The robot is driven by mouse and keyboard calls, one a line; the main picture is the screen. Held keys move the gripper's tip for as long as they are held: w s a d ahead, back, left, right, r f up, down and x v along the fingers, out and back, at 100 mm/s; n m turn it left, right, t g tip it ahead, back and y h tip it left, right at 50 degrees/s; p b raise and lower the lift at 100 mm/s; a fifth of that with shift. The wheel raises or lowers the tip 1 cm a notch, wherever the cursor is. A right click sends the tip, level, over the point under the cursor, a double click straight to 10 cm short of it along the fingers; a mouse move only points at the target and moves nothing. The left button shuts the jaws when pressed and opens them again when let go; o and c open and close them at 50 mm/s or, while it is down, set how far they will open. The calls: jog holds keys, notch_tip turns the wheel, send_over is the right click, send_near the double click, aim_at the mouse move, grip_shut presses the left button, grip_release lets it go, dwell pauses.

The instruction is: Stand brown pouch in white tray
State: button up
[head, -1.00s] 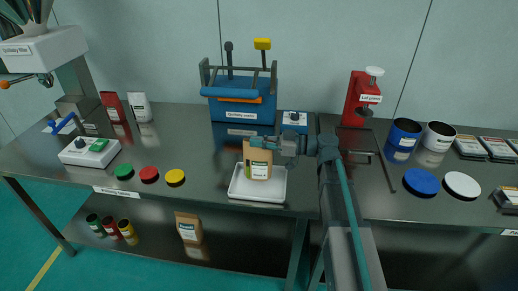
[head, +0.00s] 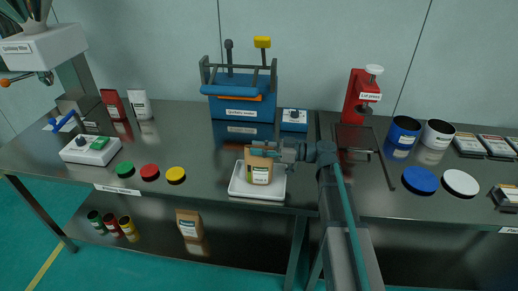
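The brown pouch (head: 259,174) stands about upright inside the white tray (head: 236,188), near its middle, with a white label facing me. Its bottom is at or just above the tray floor; I cannot tell for sure whether it touches. My gripper (head: 262,151) reaches in from the right and is shut on the upper part of the pouch. The fingers hide part of the pouch's top edge.
A blue sieve machine (head: 241,105) stands behind the tray, with a small control box (head: 293,120) to its right. Green, red and yellow lids (head: 150,173) lie to the left. Another brown pouch (head: 188,223) is on the lower shelf.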

jog(key=shift+r, duration=0.1)
jog(key=shift+r+p, duration=0.15)
jog(key=shift+p, duration=0.2)
jog(key=s+d+b, duration=0.1)
jog(key=d+b, duration=0.2)
jog(key=d, duration=0.9)
